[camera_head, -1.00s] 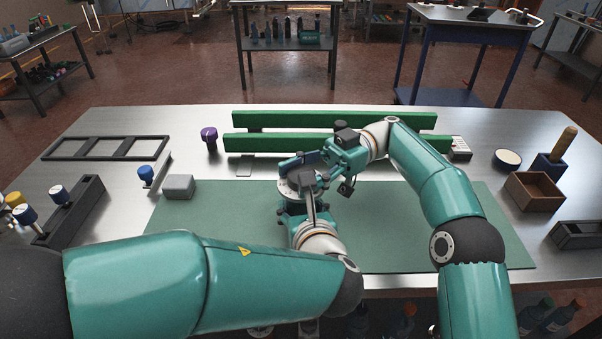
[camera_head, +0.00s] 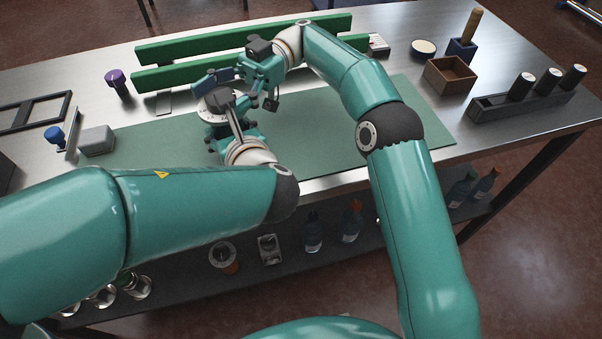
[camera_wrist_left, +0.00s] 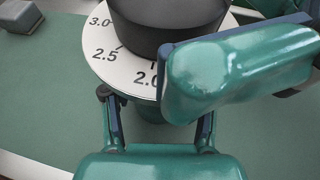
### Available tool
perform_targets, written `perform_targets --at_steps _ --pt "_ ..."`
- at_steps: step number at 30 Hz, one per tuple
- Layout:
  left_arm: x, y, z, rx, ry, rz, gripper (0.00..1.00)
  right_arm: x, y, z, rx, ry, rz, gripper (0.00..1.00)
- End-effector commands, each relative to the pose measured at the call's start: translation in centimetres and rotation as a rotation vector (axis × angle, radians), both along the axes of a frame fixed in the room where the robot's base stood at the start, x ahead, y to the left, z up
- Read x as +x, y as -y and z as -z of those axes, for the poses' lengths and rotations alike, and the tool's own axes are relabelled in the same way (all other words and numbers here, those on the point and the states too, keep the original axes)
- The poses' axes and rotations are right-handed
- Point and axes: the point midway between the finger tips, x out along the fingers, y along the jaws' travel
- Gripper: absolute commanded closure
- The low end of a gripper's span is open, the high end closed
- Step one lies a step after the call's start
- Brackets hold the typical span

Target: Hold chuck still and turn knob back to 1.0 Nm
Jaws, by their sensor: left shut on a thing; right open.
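The dark knob (camera_wrist_left: 168,22) sits on a white dial ring (camera_wrist_left: 104,52) in the left wrist view; 3.0, 2.5 and 2.0 are readable, and the rest of the scale is hidden. No knob pointer is clear. Below the ring is the chuck (camera_wrist_left: 150,110), mostly hidden. My left gripper (camera_wrist_left: 158,104) is shut on the chuck, one finger on each side. My right gripper (camera_head: 238,82) is open at the knob, beyond the left one in the head view. One of its teal fingers (camera_wrist_left: 240,68) covers the dial's right side in the left wrist view; contact with the knob is unclear.
A green mat (camera_head: 330,130) lies under the work. Green rails (camera_head: 190,70) stand behind it. A grey block (camera_head: 96,141) and a blue-knobbed piece (camera_head: 55,137) are at left. A wooden box (camera_head: 449,76) and a dark rack (camera_head: 520,104) are at right.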

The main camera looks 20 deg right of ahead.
Motion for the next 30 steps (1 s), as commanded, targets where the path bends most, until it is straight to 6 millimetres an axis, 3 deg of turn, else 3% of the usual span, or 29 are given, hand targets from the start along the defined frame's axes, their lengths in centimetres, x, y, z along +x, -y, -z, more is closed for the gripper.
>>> perform_targets --at_steps 11,30 --pt "0.00 -0.02 0.04 0.000 -0.001 0.000 0.91 0.09 0.11 -0.24 0.002 -0.003 0.083 0.24" --pt "0.00 -0.04 0.03 0.000 -0.001 -0.001 0.91 0.01 0.10 -0.18 -0.003 0.000 0.508 0.24"
